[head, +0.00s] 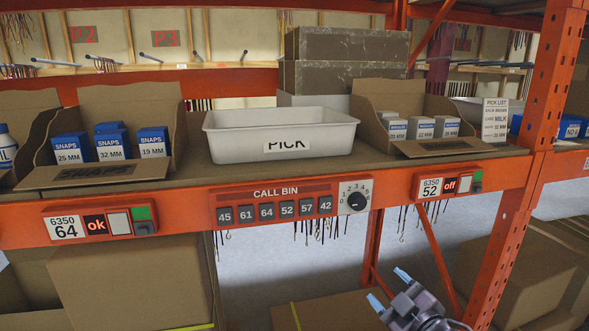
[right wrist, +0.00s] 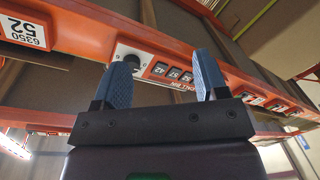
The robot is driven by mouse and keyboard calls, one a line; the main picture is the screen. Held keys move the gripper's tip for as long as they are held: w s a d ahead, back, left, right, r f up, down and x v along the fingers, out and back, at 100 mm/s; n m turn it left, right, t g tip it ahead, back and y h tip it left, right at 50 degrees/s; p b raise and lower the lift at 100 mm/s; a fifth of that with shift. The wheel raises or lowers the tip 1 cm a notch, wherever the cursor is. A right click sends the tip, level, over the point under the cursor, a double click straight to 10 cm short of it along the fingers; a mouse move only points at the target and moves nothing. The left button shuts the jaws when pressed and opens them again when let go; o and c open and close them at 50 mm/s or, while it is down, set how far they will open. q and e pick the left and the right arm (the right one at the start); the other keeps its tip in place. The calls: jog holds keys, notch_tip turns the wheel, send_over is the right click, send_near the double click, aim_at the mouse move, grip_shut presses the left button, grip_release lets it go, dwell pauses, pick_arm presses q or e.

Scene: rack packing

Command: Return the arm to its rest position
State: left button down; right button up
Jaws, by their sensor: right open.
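My right gripper (head: 389,289) is at the lower right of the head view, below the front beam of the rack. Its two blue fingertips are apart with nothing between them. In the right wrist view my right gripper (right wrist: 165,82) shows the same open blue fingers, with the orange beam (right wrist: 90,42) and its call bin panel (right wrist: 168,68) behind them. My left gripper is not in view; only a small pale patch shows at the left edge of the head view.
A white PICK tote (head: 230,150) stands mid-shelf. An open box (head: 85,178) of blue-and-white SNAPS cartons is left of it, another box (head: 440,148) of small cartons right. An orange upright (head: 535,150) is at right. Large cardboard boxes (head: 135,275) sit below the beam.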

jog(key=s+d+f+m+g+h, duration=0.1)
jog(key=s+d+f+m+h, duration=0.1)
jog(key=s+f, duration=0.6)
jog(key=s+d+f+m+g+h, duration=0.2)
jog(key=s+d+f+m, duration=0.2)
jog(key=s+f, duration=0.3)
jog(key=s+d+f+m+g+h, duration=0.2)
jog(key=s+f, duration=0.6)
jog(key=f, duration=0.4)
jog(key=d+m, duration=0.1)
jog(key=m, duration=0.1)
jog(key=shift+s+m+b, duration=0.35)
jog(key=shift+m+b, duration=0.05)
